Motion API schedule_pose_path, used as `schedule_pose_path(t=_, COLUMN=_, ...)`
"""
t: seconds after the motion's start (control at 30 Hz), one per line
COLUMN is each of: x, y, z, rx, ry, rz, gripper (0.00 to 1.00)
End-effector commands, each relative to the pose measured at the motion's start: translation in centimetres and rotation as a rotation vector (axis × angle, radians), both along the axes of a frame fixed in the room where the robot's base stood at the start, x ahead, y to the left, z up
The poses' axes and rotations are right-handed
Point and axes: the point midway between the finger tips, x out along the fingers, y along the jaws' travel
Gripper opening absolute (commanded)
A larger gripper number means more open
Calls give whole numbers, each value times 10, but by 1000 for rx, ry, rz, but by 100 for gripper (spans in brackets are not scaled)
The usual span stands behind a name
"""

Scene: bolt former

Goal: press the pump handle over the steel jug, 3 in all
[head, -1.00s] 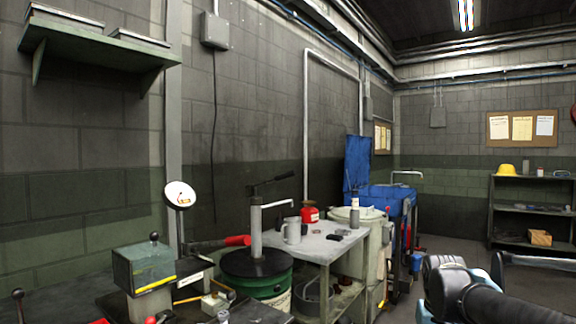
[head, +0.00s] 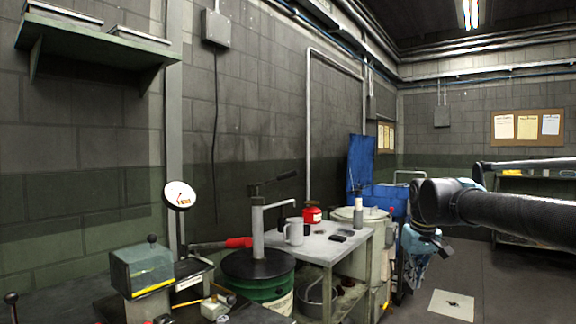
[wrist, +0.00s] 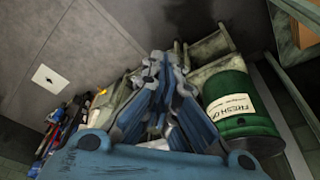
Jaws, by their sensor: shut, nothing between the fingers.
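The pump stands on the green drum (head: 262,278). Its grey post (head: 258,230) carries a spout bending right, and its black handle (head: 272,184) slants up to the right above the post. The steel jug (head: 294,231) stands upright on the grey bench below the spout's end. My gripper (head: 418,278) hangs at the right of the head view, well right of the pump and touching nothing visible. In the wrist view my blue gripper (wrist: 163,60) is shut and empty. The green drum (wrist: 238,105), labelled FRESH OIL, shows right of the fingers; I cannot make out the handle or jug there.
The bench (head: 325,248) also holds a red can (head: 312,215) and small dark items. A red-gripped lever (head: 238,243) juts out left of the pump. A dial gauge (head: 179,195) stands further left. Open floor (head: 470,275) lies at right, with a paper sheet (head: 452,304).

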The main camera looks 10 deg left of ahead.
Motion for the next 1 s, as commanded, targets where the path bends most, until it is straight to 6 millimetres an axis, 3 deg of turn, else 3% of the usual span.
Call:
schedule_pose_path(t=0.03, x=18, y=13, z=28, rx=0, ry=-11, rz=47, gripper=0)
schedule_pose_path(t=0.1, x=39, y=30, z=62, rx=0, ry=-26, rz=109, gripper=0)
schedule_pose_path(t=0.27, x=82, y=75, z=136, rx=0, ry=-63, rz=249, gripper=0)
schedule_pose_path(t=0.5, x=134, y=153, z=237, rx=5, ry=-119, rz=456, gripper=0)
schedule_pose_path(t=0.8, x=171, y=265, z=344, rx=13, ry=-193, rz=709, gripper=0)
schedule_pose_path(t=1.0, x=176, y=334, z=395, rx=19, ry=-241, rz=858, gripper=0)
